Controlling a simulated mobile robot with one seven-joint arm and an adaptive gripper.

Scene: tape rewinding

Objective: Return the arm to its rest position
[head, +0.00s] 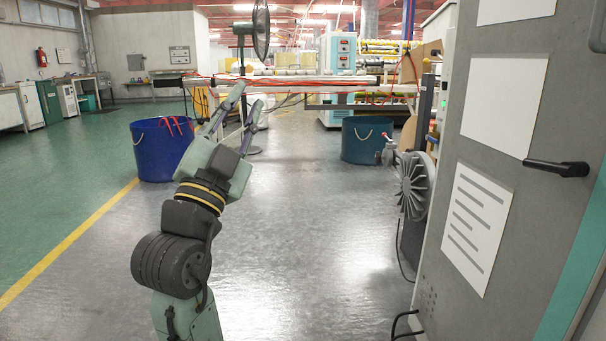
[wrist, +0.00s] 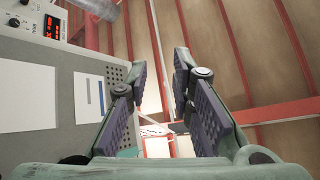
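My arm rises from the bottom of the head view, and my gripper (head: 248,98) points upward in front of the horizontal roller bar. The two fingers stand apart, with nothing seen between them. In the wrist view my gripper (wrist: 162,62) is also open and empty, with the ceiling beams and the cabinet behind it. From the head view I cannot tell whether the fingers touch the bar or the red strands on it.
The roller bar (head: 290,81) carries red strands. A blue tub (head: 160,152) stands left of my arm, and a teal tub (head: 362,141) stands farther right. A large grey cabinet (head: 505,200) with a black handle fills the right. The floor between is clear.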

